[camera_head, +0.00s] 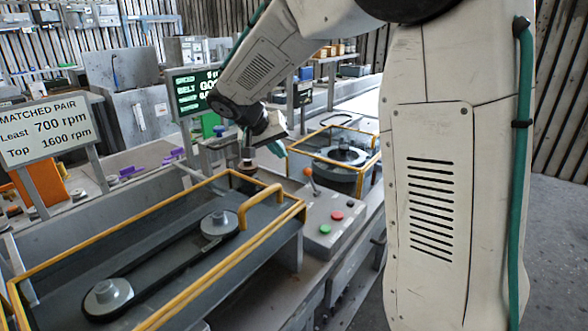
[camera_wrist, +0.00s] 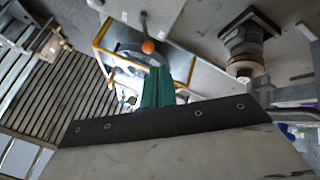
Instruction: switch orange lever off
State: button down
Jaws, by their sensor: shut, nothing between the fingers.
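The orange lever (camera_head: 307,172) has a round orange knob on a thin stem. It stands on the grey control box (camera_head: 318,213) and leans a little to the left. My gripper (camera_head: 279,152), with teal fingers, is to the upper left of the knob, apart from it in the head view. In the wrist view the shut, empty fingers (camera_wrist: 158,75) point at the lever knob (camera_wrist: 148,47), which shows just past their tips. The wrist view does not show how deep the gap is.
The box also bears red (camera_head: 337,216), green (camera_head: 325,229) and black buttons. A yellow-railed belt housing (camera_head: 160,270) with two pulleys lies at left front; another railed unit (camera_head: 345,150) stands behind. A sign (camera_head: 45,130) reads 700 and 1600 rpm. A dark screen (camera_head: 192,92) shows green text.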

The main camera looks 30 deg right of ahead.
send_near(312, 181)
jog(key=w+f, duration=0.1)
jog(key=w+d+f, duration=0.1)
jog(key=w+f, duration=0.2)
jog(key=shift+d, duration=0.35)
jog(key=shift+r, duration=0.15)
jog(key=shift+s+d+r, duration=0.1)
jog(key=shift+s, duration=0.1)
